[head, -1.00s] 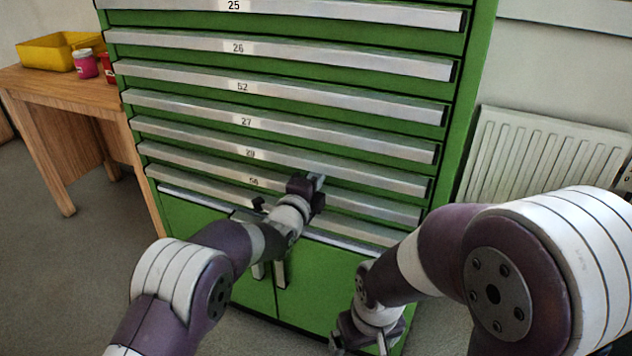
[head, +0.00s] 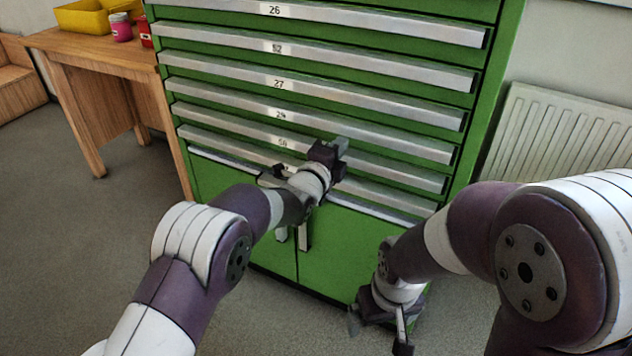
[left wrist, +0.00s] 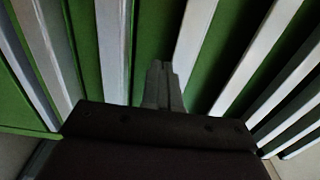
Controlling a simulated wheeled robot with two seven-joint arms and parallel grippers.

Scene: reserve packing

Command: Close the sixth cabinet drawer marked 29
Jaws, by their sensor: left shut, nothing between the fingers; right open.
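The drawer marked 29 (head: 225,103) is a green front with a long silver strip, in the lower part of the green cabinet (head: 225,180) in the head view. Any gap at it is too small to tell. My left gripper (head: 341,146) is shut and empty, in front of the cabinet near the lower edge of that strip, right of its label. I cannot tell whether it touches. In the left wrist view its closed fingers (left wrist: 162,85) point at the cabinet front between silver strips. My right gripper (head: 378,335) is open and empty, low by the cabinet's lower right doors.
Similar drawers lie above and below, including those marked 27 (head: 220,73) and 52 (head: 220,41). A wooden table (head: 85,50) with a yellow bin (head: 82,18) and a pink jar (head: 121,27) stands left. A white radiator (head: 555,135) is on the right wall. Floor at left is clear.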

